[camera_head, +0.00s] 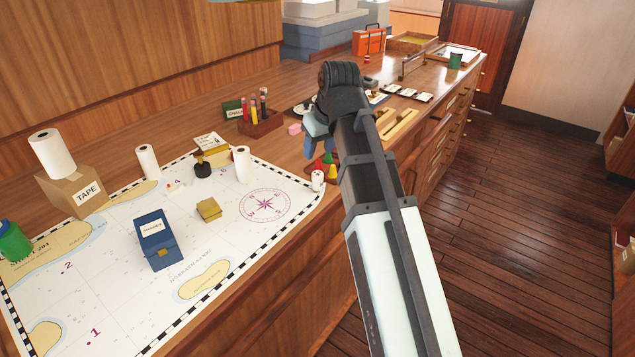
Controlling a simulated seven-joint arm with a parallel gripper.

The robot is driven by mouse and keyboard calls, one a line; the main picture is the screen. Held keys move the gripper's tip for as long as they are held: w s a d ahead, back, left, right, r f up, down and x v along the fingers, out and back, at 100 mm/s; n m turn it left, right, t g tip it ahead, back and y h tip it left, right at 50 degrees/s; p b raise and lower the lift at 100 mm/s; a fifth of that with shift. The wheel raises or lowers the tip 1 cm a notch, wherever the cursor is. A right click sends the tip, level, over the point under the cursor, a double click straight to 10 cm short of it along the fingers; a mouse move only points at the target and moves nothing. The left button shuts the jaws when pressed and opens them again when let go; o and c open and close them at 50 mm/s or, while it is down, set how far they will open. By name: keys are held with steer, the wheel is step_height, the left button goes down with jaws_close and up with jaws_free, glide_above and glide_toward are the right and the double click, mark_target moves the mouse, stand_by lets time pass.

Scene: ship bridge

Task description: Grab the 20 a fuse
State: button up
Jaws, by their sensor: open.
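I cannot make out which thing is the 20 A fuse; no readable fuse label shows. A small white cylinder with dark marks (318,181) stands at the right edge of the chart, too small to read. Several small labelled white pieces (407,92) lie farther back on the counter, also unreadable. My gripper (318,150) is at the end of my arm, low over the counter behind the red and yellow cones. It is open. My wrist and arm partly hide it and the counter behind it.
The chart (265,231) carries a blue box (158,239), a yellow box (209,210) and white rolls (148,162). A tape box (75,193) stands left. A wooden holder (260,123), cones (331,171) and an orange case (369,40) are on the counter. The floor (510,200) right is clear.

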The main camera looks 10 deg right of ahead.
mark_target(318, 173)
steer(key=shift+m, duration=0.3)
steer(key=shift+s+d+x, duration=0.1)
steer(key=shift+d+x, duration=0.1)
steer(key=shift+x, duration=1.25)
steer(key=shift+s+d+x, duration=0.1)
steer(key=shift+d+x, duration=0.1)
steer(key=shift+x, duration=1.2)
steer(key=shift+s+d+x, duration=0.1)
steer(key=shift+d+x, duration=0.1)
steer(key=shift+x, duration=1.25)
steer(key=shift+w+f, duration=0.1)
steer(key=shift+f, duration=0.2)
steer(key=shift+x, duration=2.4)
steer(key=shift+d, duration=0.15)
steer(key=c, duration=0.8)
steer(key=shift+o, duration=0.2)
steer(key=shift+r, duration=0.1)
